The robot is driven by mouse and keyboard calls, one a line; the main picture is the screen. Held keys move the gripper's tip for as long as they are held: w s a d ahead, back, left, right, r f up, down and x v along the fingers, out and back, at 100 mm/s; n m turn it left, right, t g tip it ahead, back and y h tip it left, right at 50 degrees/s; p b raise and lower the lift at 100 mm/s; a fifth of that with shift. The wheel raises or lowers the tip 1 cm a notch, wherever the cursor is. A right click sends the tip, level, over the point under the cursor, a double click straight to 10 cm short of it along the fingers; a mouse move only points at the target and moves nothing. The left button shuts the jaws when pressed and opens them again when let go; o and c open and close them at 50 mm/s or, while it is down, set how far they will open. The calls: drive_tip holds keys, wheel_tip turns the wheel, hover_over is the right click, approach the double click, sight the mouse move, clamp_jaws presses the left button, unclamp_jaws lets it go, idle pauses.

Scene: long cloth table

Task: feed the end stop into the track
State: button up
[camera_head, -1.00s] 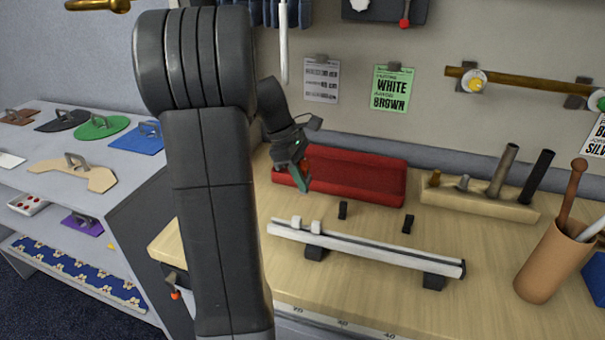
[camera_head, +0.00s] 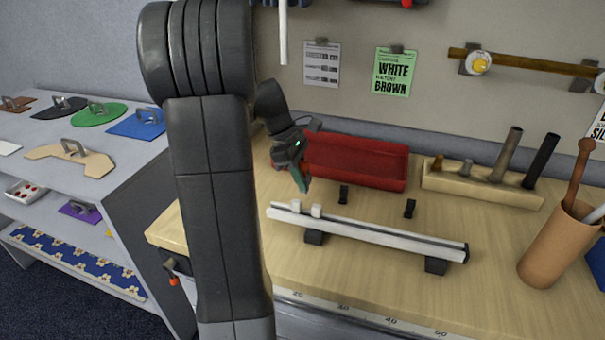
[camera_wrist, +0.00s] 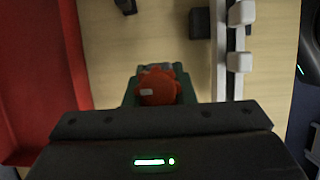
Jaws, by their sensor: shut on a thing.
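The track (camera_head: 375,234) is a pale rail with a dark slot, lying on two black supports on the wooden bench. Two white sliders (camera_head: 316,210) sit on its left end; they also show in the wrist view (camera_wrist: 239,62). My gripper (camera_head: 303,183) is above the bench, behind the left end of the track. In the wrist view its green fingers are shut on an orange-red knobbed piece (camera_wrist: 158,87), apparently the end stop, with a grey part at its far side. The piece is apart from the track (camera_wrist: 222,75), to its left in that view. Its underside is hidden.
A red tray (camera_head: 360,163) lies behind the track. Two small black pieces (camera_head: 343,194) (camera_head: 409,208) stand between tray and track. A wooden block with upright tools (camera_head: 480,188) and a brown cup (camera_head: 552,245) stand at right. The bench in front of the track is clear.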

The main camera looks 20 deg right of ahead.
drive_tip(key=shift+f+b, duration=1)
drive_tip(key=shift+f, duration=1.2)
drive_tip(key=o, duration=1)
drive_tip(key=shift+o, duration=0.2)
drive_tip(key=shift+r+p, duration=0.5)
drive_tip(key=shift+p, duration=0.2)
drive_tip(key=c, duration=1)
